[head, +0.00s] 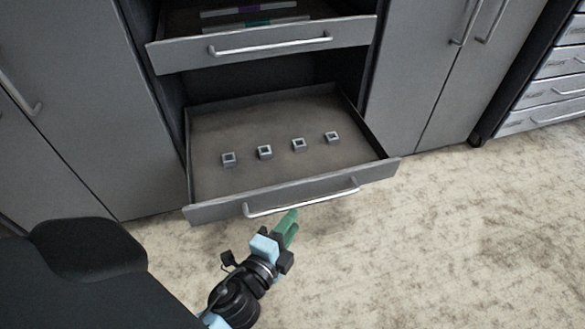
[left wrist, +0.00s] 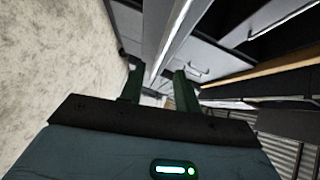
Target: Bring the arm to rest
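My left gripper (head: 290,226) is in front of the lower open drawer (head: 225,210), just below its handle in the head view. Its green fingers also show in the left wrist view (left wrist: 158,88), with a gap between them and nothing held. The fingers look apart from the drawer handle (head: 300,199), though the exact distance is hard to tell. My right gripper is in neither view.
The lower drawer holds several small grey square blocks (head: 264,152) in a row. The upper drawer (head: 270,43) is also open and holds flat items. Grey cabinets (head: 75,90) stand either side. The mottled floor (head: 430,250) is clear at right.

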